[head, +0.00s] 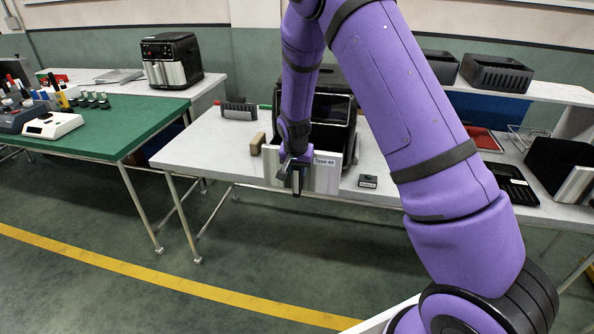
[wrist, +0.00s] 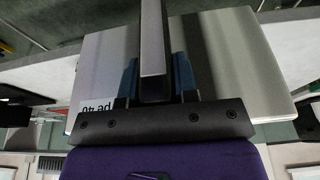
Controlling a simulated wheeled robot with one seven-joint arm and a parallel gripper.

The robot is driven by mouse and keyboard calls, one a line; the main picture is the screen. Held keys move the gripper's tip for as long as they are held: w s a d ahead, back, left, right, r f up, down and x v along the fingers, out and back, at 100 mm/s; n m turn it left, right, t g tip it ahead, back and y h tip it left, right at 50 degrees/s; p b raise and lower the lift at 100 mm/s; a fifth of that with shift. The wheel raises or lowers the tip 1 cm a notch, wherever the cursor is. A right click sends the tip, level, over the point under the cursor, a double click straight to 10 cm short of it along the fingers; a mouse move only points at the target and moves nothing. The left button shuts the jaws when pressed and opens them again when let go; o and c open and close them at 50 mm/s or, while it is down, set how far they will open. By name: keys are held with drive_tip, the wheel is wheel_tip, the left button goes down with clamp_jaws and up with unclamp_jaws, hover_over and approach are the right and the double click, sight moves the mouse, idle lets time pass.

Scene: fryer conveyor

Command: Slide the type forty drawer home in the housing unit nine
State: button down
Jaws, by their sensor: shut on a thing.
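The type forty drawer shows a pale metallic front (head: 327,178) with a "Type 40" label, near the front edge of the white table. My gripper (head: 297,172) is shut on its handle. In the wrist view the handle bar (wrist: 152,40) stands between my fingers (wrist: 157,85), with the brushed front panel (wrist: 220,60) behind it; the label reads upside down there. A black housing (head: 340,108) stands behind the drawer, partly covered by my arm. I cannot read a number on it. How far the drawer sits in the housing is hidden.
A tan block (head: 257,143) and a grey piece (head: 238,111) lie left of the drawer. A small dark block (head: 368,181) lies to its right. A black tray (head: 511,182) and another dark drawer (head: 560,165) are farther right. The green table (head: 110,130) stands at left.

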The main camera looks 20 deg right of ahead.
drive_tip(key=w+d, duration=0.5)
drive_tip(key=w, duration=0.2)
idle(1.7)
drive_tip(key=shift+f, duration=0.25)
idle(0.7)
drive_tip(key=shift+w+d, duration=0.1)
drive_tip(key=shift+w+d, duration=0.85)
drive_tip(key=shift+w, duration=0.3)
drive_tip(key=shift+w+d, duration=0.9)
drive_tip(key=shift+w, duration=0.3)
drive_tip(key=shift+w+d, duration=0.85)
drive_tip(key=shift+w, duration=0.3)
drive_tip(key=shift+a, duration=0.1)
drive_tip(key=shift+c, duration=2.4)
unclamp_jaws()
drive_tip(key=shift+s+f, duration=0.1)
